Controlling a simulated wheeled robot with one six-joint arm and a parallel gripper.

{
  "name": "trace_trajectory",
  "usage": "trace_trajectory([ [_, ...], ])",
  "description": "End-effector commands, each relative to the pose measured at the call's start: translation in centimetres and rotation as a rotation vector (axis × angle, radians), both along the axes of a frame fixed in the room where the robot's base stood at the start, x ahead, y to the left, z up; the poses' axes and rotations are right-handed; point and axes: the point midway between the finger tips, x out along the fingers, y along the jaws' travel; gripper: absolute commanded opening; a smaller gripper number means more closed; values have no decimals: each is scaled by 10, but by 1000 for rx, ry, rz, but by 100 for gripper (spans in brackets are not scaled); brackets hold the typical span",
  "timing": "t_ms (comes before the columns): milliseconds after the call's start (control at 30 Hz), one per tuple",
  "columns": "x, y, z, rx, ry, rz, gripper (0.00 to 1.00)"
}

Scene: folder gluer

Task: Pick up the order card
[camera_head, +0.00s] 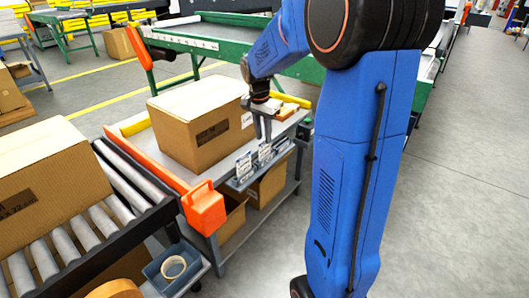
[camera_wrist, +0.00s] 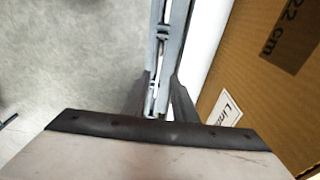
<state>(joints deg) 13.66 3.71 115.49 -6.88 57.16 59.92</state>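Several white printed cards stand upright in a narrow grey rack (camera_head: 240,184) along the front edge of a grey bench; one is the left card (camera_head: 243,164), another the middle card (camera_head: 265,152). I cannot tell from the print which is the order card. My gripper (camera_head: 262,138) points down just above the middle of the rack, close to the middle card. In the wrist view my gripper (camera_wrist: 162,82) has its fingers apart, on either side of the line of the grey rack (camera_wrist: 178,30). No card is clearly held between them.
A large cardboard box (camera_head: 200,118) stands on the bench right behind the rack, close to my gripper. An orange guard (camera_head: 204,207) and a roller conveyor (camera_head: 75,240) lie to the left. Open floor (camera_head: 460,180) is at right.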

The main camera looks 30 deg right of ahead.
Motion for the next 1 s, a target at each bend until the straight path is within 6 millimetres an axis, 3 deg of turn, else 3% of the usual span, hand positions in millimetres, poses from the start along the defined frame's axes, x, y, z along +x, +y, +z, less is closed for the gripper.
trace_trajectory([
  [333, 0, -3, -26, 1, 1, 0, 25],
  [633, -2, -8, -63, 1, 1, 0, 25],
  [967, -1, -8, -68, 0, 0, 0, 25],
  [1000, -1, -8, -68, 0, 0, 0, 15],
])
